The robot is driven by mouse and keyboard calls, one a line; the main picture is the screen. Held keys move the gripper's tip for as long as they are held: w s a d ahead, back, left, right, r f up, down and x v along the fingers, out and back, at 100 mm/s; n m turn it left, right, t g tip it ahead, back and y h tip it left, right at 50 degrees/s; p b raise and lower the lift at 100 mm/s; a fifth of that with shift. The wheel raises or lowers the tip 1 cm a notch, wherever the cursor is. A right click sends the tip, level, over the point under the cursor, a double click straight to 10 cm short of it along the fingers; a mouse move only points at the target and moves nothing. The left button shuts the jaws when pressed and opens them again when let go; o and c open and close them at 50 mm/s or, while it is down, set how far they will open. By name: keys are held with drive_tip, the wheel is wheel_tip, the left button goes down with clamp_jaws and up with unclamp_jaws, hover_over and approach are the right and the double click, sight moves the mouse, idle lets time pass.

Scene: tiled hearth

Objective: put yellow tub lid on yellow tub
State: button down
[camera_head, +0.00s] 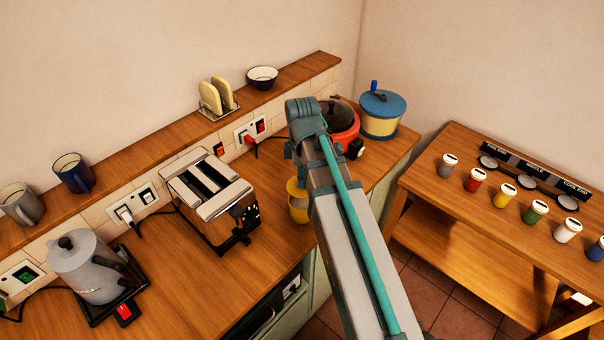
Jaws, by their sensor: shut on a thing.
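A yellow tub (299,214) stands on the wooden counter, right of the toaster. My arm covers its right side. An orange-yellow piece shows just above the tub, beside my arm; I cannot tell whether it is the yellow tub lid, or whether it touches the tub. My arm rises from the bottom of the picture to a joint near the red cooker.
A chrome toaster (212,195) and a kettle (88,267) stand left on the counter. A red pot (343,128) and a yellow pot with blue lid (381,116) stand behind my arm. The right table (455,215) holds several coloured white-lidded cups. Counter front centre is clear.

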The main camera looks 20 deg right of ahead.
sight(302, 190)
drive_tip(key=shift+f+b, duration=0.75)
drive_tip(key=shift+f, duration=1.25)
drive_tip(key=shift+p, duration=0.45)
drive_tip(key=shift+f+b, duration=0.4)
drive_tip(key=shift+f, duration=0.65)
drive_tip(key=c, duration=0.9)
unclamp_jaws()
drive_tip(key=shift+r, duration=0.3)
drive_tip(key=shift+r+p, duration=0.35)
drive_tip(key=shift+p, duration=0.15)
